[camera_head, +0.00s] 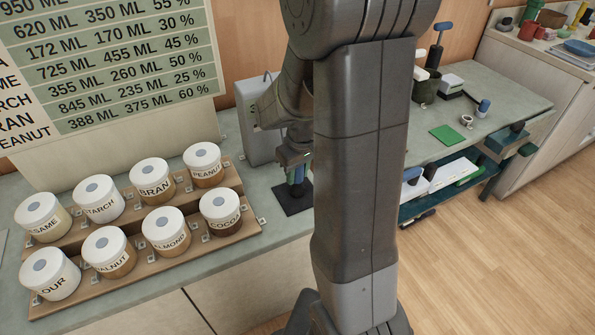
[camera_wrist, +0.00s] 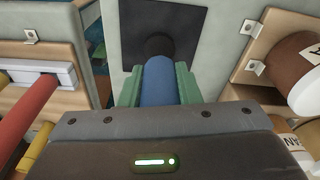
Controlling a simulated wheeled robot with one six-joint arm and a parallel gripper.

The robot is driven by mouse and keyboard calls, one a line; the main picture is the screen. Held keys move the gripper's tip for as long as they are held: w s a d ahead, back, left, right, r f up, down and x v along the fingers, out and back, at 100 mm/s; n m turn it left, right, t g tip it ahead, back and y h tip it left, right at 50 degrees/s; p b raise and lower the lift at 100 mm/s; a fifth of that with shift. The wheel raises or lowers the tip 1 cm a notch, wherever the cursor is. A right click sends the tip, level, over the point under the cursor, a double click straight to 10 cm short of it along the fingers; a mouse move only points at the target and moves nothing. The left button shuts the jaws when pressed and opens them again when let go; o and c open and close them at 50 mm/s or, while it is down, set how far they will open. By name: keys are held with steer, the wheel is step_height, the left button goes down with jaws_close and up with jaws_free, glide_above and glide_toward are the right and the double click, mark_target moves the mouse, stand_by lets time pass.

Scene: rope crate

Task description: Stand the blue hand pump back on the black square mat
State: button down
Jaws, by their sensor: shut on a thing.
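The blue hand pump (camera_wrist: 158,80) is between the green finger pads of my gripper (camera_wrist: 158,86) in the wrist view, and the jaws are shut on it. Its dark round end (camera_wrist: 158,46) points toward the black square mat (camera_wrist: 194,22) and overlaps it in that view. In the head view the pump (camera_head: 299,187) looks upright under my gripper (camera_head: 298,168), over the mat (camera_head: 286,207). My arm hides part of that area. I cannot tell whether the pump's lower end touches the mat.
Labelled jars (camera_head: 165,229) stand on a wooden stepped rack left of the mat. A grey box (camera_head: 257,125) stands behind it. Right of my arm are a green square (camera_head: 446,134) and small tools on the counter. Red and yellow rods (camera_wrist: 25,112) lie at left in the wrist view.

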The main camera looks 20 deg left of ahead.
steer(key=shift+f+b, duration=0.3)
steer(key=shift+f, duration=0.15)
steer(key=c, duration=1)
jaws_free()
step_height(320, 180, up, 14)
steer(key=d+p, duration=0.1)
steer(key=shift+s+d+f+p, duration=0.15)
steer(key=shift+s+d+p, duration=0.15)
steer(key=shift+s, duration=0.1)
